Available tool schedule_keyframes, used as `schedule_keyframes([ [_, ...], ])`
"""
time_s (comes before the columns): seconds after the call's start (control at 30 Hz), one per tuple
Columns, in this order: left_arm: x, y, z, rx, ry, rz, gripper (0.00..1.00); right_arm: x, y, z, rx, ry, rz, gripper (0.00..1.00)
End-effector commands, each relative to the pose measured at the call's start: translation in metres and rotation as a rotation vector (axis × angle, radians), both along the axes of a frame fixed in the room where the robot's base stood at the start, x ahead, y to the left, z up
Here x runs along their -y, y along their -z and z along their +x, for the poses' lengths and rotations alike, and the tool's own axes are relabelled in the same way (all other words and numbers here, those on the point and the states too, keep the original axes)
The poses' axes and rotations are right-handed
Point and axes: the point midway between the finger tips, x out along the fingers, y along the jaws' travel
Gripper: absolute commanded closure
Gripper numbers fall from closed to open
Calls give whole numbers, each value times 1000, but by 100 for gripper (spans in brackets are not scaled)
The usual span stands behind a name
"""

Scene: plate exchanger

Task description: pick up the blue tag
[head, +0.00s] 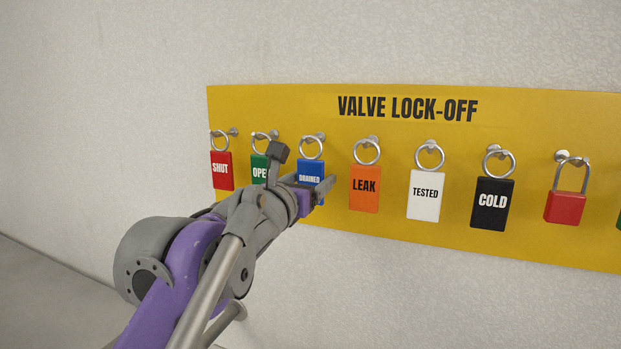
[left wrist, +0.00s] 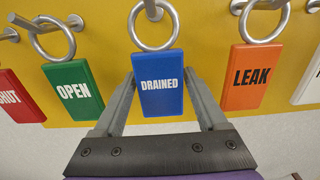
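The blue tag (head: 312,168), marked DRAINED, hangs by a metal ring from a peg on the yellow board. In the left wrist view the blue tag (left wrist: 160,84) hangs upright between the two fingers of my left gripper (left wrist: 158,88). A finger stands on each side of it, with a gap at the right and a smaller one at the left. In the head view my left gripper (head: 314,190) is at the tag's lower part and partly hides it. My right gripper is not in view.
The yellow VALVE LOCK-OFF board (head: 400,112) is on a pale wall. A green OPEN tag (left wrist: 72,91) hangs left of the blue tag and an orange LEAK tag (head: 364,190) right of it. Red, white and black tags and a red padlock (head: 566,206) hang further along.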

Motion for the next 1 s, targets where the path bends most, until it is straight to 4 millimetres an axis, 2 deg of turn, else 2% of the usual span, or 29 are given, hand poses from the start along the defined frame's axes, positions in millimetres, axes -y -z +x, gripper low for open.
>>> schedule_keyframes([
  [0.03, 0, 0, 0, 0, 0, 0, 36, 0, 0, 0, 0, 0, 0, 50],
  [0.33, 0, 0, 0, 0, 0, 0, 90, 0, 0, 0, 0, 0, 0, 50],
  [0.63, 0, -3, 0, 0, 0, 0, 90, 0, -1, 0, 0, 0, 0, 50],
  [0.8, 0, -17, 0, 0, 0, 0, 90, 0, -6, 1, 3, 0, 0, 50],
  [1.0, -12, -14, -28, 0, 0, 0, 90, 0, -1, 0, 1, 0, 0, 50],
])
